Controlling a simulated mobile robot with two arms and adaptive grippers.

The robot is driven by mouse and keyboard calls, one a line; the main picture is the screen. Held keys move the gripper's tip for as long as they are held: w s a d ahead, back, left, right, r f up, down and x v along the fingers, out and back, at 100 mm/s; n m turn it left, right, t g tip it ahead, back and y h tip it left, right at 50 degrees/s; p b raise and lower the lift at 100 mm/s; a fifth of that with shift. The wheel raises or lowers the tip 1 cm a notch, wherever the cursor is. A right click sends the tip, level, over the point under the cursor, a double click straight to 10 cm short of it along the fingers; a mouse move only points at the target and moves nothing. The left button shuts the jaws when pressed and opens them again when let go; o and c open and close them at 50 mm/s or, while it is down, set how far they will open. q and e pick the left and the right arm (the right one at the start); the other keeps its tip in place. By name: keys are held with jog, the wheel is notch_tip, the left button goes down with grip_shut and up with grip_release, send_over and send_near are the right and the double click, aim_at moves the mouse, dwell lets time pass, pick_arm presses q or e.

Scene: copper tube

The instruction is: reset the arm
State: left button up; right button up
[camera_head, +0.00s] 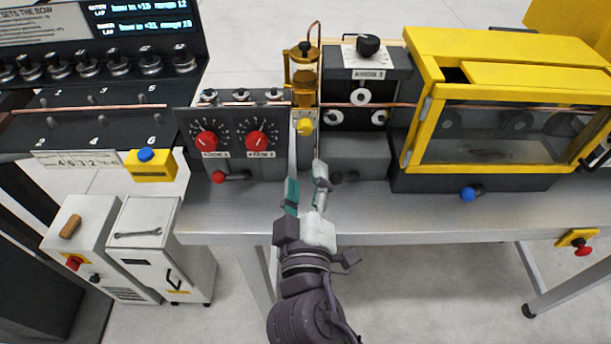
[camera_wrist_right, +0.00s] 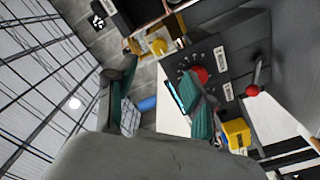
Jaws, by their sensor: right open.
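My right gripper (camera_head: 307,190) is in the middle of the head view, in front of the machine and above the table's front part. Its two fingers are apart with nothing between them. In the right wrist view the open gripper (camera_wrist_right: 160,105) shows from behind, with the red-knob dial panel beyond it. My left gripper is not in view.
The dial panel (camera_head: 235,140) with red knobs and a red-tipped lever (camera_head: 220,177) stands left of the gripper. The yellow guarded box (camera_head: 500,160) is at right.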

jog(key=s+d+f+m+g+h, duration=0.3)
jog(key=d+f+g, duration=0.5)
jog(key=d+f, duration=0.6)
jog(key=s+d+f+m+g+y, duration=0.35)
jog(key=s+d+f+g, duration=0.35)
jog(key=s+f, duration=0.45)
notch_tip(320, 180, down, 28)
jog(key=s+b, duration=0.2)
jog(key=b, duration=0.2)
jog(key=s+d+f+g+b, duration=0.2)
jog(key=s+f, duration=1.4)
jog(key=f, duration=0.3)
jog(key=shift+s+d+f+b, duration=0.2)
jog(key=shift+s+b, duration=0.15)
jog(key=shift+b, duration=0.05)
